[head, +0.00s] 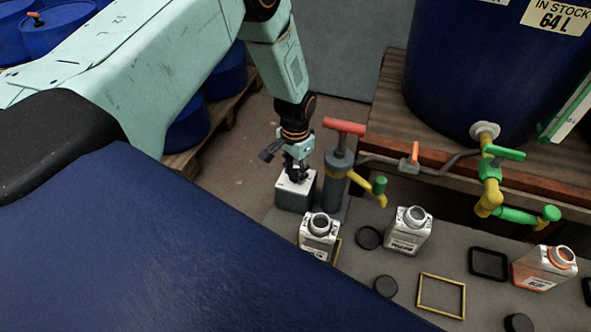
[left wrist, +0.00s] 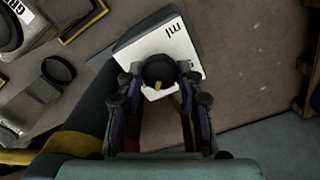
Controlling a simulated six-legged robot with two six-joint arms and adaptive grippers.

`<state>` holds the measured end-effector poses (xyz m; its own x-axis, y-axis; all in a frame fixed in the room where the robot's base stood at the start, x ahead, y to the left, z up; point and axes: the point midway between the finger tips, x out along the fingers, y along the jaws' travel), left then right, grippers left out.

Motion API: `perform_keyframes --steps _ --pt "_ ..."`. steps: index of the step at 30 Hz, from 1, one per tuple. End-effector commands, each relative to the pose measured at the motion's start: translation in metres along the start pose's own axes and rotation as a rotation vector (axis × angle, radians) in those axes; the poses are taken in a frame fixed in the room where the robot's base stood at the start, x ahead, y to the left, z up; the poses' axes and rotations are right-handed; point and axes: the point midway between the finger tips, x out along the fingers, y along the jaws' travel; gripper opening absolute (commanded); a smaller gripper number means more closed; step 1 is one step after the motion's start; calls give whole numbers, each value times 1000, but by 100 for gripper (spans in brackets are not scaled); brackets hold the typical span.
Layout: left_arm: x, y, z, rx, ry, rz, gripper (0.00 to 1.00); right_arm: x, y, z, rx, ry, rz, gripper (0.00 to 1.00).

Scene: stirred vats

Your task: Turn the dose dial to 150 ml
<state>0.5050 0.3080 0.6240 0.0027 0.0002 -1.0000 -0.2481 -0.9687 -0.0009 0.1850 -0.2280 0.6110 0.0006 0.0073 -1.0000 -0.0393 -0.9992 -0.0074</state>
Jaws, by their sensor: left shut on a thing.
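The dose dial is a round black knob with a small yellow mark (left wrist: 158,72) on top of a white-topped box (left wrist: 186,42) marked "ml". In the head view the box (head: 296,195) stands at the left end of the bench, beside the grey pump with a red T-handle (head: 344,127). My left gripper (head: 296,176) points down at the box top and is shut on the dial; the left wrist view shows its fingers (left wrist: 160,88) on both sides of the knob. The scale numbers are not readable. My right gripper is not in view.
White jugs (head: 319,232) and (head: 407,230) and an orange-marked jug (head: 544,267) stand on the bench with loose black caps (head: 369,238). A blue vat (head: 463,75) with a green-handled tap (head: 497,153) stands at the right. Blue drums (head: 228,75) are behind my arm.

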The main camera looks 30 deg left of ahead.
Motion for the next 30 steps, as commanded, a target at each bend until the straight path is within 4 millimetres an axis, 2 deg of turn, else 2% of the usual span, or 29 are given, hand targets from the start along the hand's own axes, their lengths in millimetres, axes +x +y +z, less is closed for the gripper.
perform_keyframes --steps 12,30 --pt "3 1 5 270 -12 6 5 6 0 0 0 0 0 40" --pt "3 1 5 354 -13 7 5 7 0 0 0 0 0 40"
